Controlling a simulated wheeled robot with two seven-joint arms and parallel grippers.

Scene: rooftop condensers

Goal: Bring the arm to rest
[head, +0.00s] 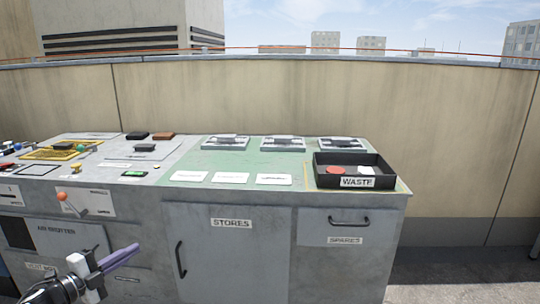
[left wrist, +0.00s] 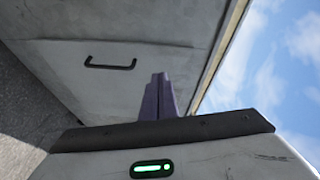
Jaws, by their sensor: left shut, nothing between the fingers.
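My left gripper (head: 122,256) comes in at the lower left of the head view, in front of the grey cabinet (head: 232,270) and below its top. Its purple fingers are shut together with nothing between them. In the left wrist view the same closed fingers (left wrist: 158,97) stick out past the dark edge of the wrist, with a cabinet face and its black handle (left wrist: 110,64) beyond. My right gripper is not in view.
The bench top holds a black WASTE tray (head: 357,183) with a red disc and a white piece inside, white label cards (head: 231,178), and grey pads (head: 283,144) at the back. An orange-knobbed lever (head: 62,196) sticks out at the left front. A wall (head: 280,95) stands behind.

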